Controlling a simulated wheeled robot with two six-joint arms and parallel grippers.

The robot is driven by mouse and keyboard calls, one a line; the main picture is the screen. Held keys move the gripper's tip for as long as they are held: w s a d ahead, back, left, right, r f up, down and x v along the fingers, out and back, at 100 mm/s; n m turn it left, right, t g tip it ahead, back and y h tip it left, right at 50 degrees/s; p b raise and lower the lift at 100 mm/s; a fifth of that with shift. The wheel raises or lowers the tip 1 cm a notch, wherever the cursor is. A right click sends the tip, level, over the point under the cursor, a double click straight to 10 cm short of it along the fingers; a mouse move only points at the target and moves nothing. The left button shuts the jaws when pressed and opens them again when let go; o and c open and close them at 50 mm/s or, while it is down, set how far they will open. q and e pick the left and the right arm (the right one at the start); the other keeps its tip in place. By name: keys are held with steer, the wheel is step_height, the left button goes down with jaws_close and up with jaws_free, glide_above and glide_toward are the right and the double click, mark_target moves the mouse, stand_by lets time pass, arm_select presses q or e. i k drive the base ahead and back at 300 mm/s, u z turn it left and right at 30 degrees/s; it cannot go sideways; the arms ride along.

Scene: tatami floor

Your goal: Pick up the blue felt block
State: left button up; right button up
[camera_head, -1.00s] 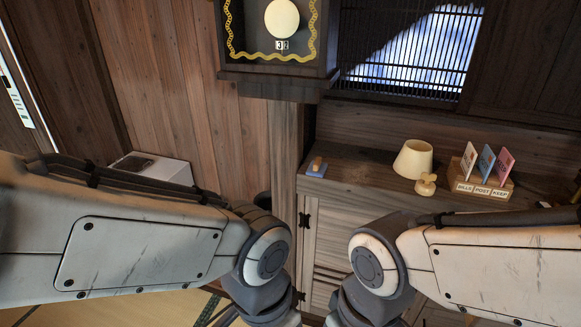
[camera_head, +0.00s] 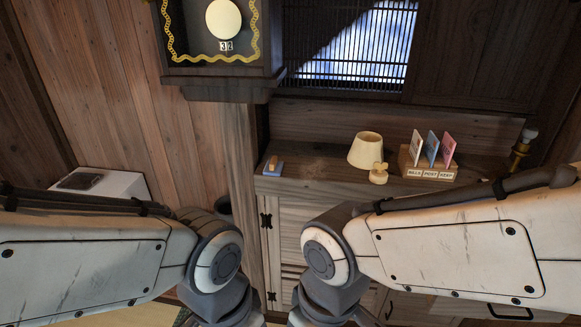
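The blue felt block (camera_head: 273,168) sits near the left front corner of the wooden cabinet top (camera_head: 310,182). It has a tan wooden piece on its upper side. My two arms reach in from the left and right below it, and neither touches it. Both grippers lie beyond the lower edge of the view, so their state is hidden.
On the cabinet top stand a cream cup-like vessel (camera_head: 366,150), a small pale wooden knob-shaped object (camera_head: 379,174), a card holder (camera_head: 428,172) with several cards, and a brass lamp (camera_head: 520,152). A wall clock (camera_head: 222,45) hangs above left. A white box (camera_head: 105,184) is at far left.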

mark_target(274, 167)
steer(key=k, duration=0.6)
steer(key=z, duration=0.4)
steer(key=i, duration=1.3)
steer(key=z, duration=0.45)
